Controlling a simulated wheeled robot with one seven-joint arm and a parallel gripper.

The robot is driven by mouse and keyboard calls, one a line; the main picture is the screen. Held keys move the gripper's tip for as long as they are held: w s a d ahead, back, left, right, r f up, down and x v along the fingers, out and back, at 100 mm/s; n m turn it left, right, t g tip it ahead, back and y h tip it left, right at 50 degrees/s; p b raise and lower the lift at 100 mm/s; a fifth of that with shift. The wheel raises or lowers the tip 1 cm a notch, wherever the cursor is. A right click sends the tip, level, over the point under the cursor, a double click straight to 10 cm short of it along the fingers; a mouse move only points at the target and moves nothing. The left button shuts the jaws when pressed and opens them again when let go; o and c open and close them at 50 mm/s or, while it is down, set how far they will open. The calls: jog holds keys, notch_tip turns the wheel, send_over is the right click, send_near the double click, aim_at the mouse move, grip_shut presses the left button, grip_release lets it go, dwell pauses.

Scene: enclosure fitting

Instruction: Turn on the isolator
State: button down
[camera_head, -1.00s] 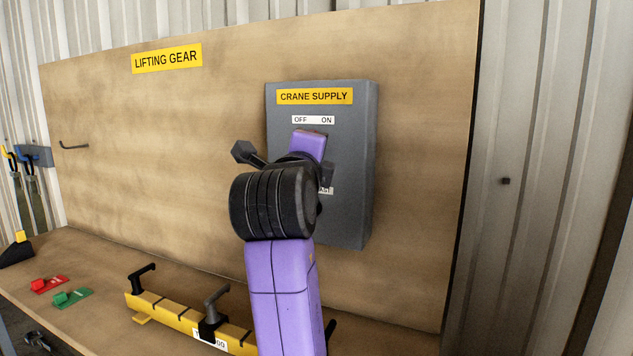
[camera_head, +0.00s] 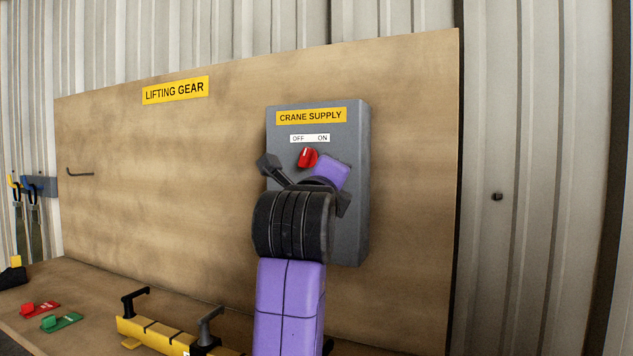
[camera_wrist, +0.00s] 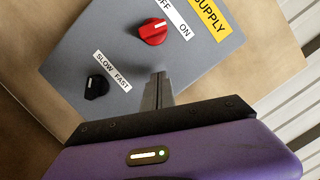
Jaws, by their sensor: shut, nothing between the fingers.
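The isolator is a grey box (camera_head: 358,200) on the board, labelled CRANE SUPPLY. Its red knob (camera_head: 308,157) sits below the OFF/ON label (camera_head: 310,138). The red knob also shows in the wrist view (camera_wrist: 153,31), with a pale mark on it. I cannot tell firmly whether it points to OFF or ON. A black knob (camera_wrist: 97,87) sits beside a SLOW FAST label in the wrist view. My gripper (camera_wrist: 158,88) is shut and empty, in front of the box and apart from the red knob. In the head view, my arm hides the fingertips and the lower box.
The wooden board (camera_head: 180,180) carries a LIFTING GEAR sign and a hook (camera_head: 80,173). On the bench below are a yellow bar with black handles (camera_head: 150,330), a red piece (camera_head: 40,308) and a green piece (camera_head: 60,322). Space right of the box is clear.

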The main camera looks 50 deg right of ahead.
jog(key=r+v, duration=0.1)
jog(key=v, duration=0.8)
jog(key=shift+w+a+f, duration=0.2)
jog(key=shift+f, duration=0.15)
